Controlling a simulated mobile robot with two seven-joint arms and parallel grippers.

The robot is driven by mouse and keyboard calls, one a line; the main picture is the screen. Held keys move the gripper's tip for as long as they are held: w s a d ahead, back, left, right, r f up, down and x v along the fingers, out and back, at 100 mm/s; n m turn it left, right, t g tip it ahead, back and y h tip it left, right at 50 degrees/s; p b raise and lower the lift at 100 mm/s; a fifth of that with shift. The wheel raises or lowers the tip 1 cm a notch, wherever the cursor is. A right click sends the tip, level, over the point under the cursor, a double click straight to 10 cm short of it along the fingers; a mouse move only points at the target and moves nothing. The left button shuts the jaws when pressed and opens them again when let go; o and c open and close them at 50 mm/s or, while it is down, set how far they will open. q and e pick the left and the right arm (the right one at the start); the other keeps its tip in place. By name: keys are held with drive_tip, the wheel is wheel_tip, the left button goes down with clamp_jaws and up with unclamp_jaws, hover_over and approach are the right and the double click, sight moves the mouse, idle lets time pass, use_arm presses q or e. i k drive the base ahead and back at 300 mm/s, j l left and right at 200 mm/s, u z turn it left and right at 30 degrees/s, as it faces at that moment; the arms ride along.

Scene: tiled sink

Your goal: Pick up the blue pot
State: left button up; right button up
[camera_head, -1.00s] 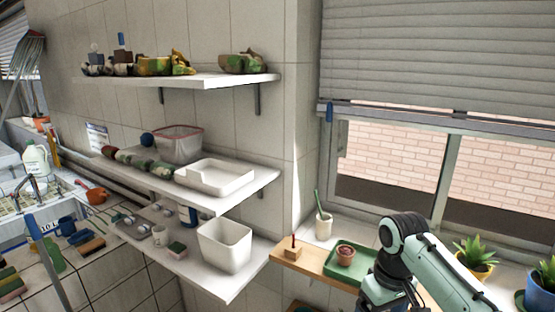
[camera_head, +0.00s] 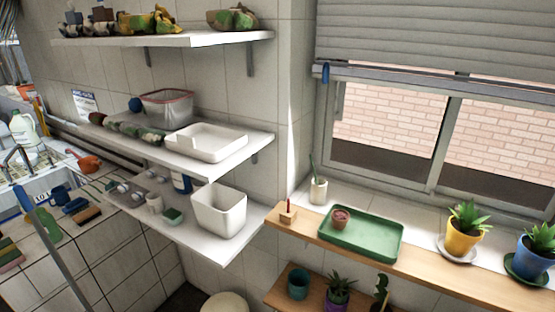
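A blue pot (camera_head: 533,262) with a spiky green plant stands upright on a dark green saucer at the far right of the wooden window shelf. The picture's right edge cuts off part of its plant. A second, teal-blue pot (camera_head: 298,284) stands on a lower wooden shelf at the bottom and looks empty. Neither of my grippers is in view, and nothing touches either pot.
A yellow pot (camera_head: 462,243) stands left of the blue one. A green tray (camera_head: 377,236) with a small reddish pot (camera_head: 340,218) lies on the shelf. A purple pot (camera_head: 338,299) is below. White wall shelves (camera_head: 205,245) jut out at left.

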sight(532, 259)
drive_tip(key=z, duration=1.9)
